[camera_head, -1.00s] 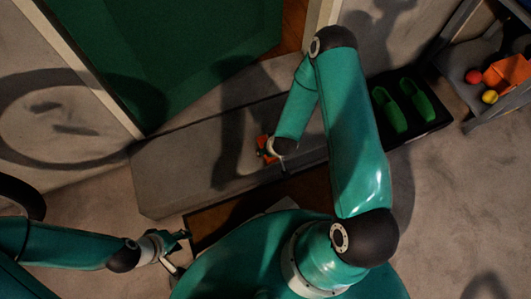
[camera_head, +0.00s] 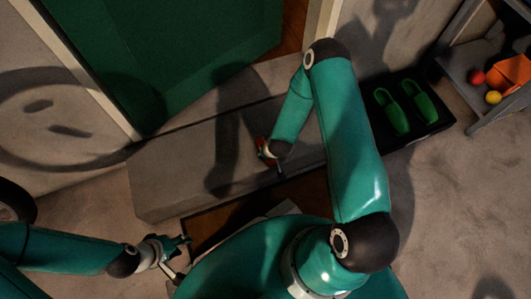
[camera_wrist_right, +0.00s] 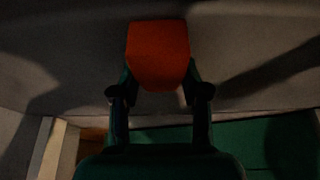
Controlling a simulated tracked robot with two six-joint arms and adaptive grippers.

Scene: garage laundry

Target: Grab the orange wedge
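The orange wedge (camera_head: 262,146) shows as a small orange-red patch over the grey step, partly hidden by my right gripper (camera_head: 267,152). In the right wrist view the orange wedge (camera_wrist_right: 158,55) sits between the two dark fingers of the right gripper (camera_wrist_right: 158,82). The fingers press against its two sides, so this gripper looks shut on it. I cannot tell whether the wedge touches the step. My left gripper (camera_head: 183,256) is at the lower left, away from the wedge, with its fingers apart and nothing between them.
The long grey step (camera_head: 170,175) runs below a green door (camera_head: 170,60). Green shoes (camera_head: 392,112) stand on a black tray (camera_head: 440,118) at right. A grey shelf (camera_head: 465,75) holds an orange bin (camera_head: 512,73), a red ball (camera_head: 477,77) and a yellow ball (camera_head: 493,97).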

